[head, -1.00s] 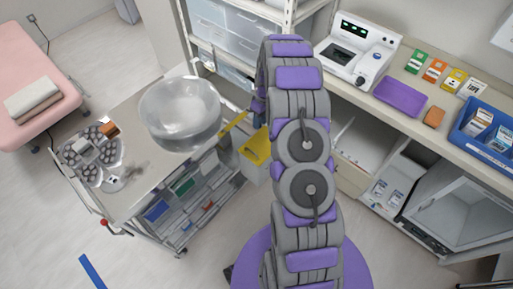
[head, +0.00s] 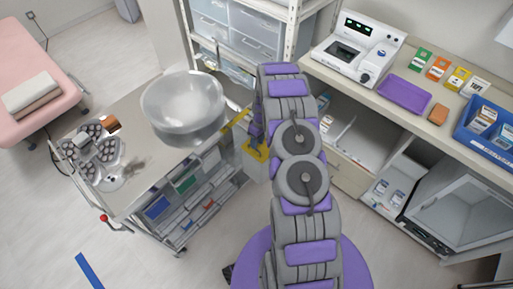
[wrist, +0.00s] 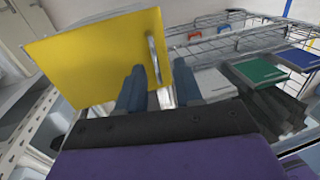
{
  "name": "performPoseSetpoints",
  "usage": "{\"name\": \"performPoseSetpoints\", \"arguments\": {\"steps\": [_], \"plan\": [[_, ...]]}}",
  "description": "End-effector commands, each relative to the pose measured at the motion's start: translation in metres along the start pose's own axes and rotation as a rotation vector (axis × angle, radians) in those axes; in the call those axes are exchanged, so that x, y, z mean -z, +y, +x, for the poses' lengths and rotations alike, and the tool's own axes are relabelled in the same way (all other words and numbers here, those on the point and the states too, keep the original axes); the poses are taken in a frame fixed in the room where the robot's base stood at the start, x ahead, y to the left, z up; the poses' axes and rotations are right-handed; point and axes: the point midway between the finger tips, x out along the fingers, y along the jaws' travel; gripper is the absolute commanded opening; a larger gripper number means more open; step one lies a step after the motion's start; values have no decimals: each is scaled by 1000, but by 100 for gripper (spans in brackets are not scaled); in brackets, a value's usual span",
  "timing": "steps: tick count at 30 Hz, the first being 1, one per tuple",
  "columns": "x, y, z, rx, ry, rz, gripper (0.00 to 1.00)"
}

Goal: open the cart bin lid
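The cart bin's yellow lid (head: 257,153) is at the right end of the metal cart (head: 130,190) in the head view, partly covered by my arm. In the wrist view the lid (wrist: 95,60) is a flat yellow panel filling the upper left, with a pale bar handle (wrist: 153,55) near its right edge. My gripper (wrist: 158,88) has its two blue-grey fingers apart, one on each side of the handle's lower end. I cannot tell whether they touch it. The bin's inside is not visible.
A large clear bowl (head: 183,105) and a metal tray of round parts (head: 97,155) sit on the cart. Drawer shelves (head: 245,30) stand behind. A counter (head: 400,110) with a white device (head: 358,48) runs along the right.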

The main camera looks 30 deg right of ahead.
Motion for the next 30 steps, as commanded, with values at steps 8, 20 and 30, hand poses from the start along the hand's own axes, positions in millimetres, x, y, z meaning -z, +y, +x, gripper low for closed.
{"name": "performPoseSetpoints", "arguments": {"steps": [8,20,30], "plan": [[-1,4,35,4,4,3,35],[0,0,36,-2,1,2,23],[-1,2,37,3,1,2,0]]}}
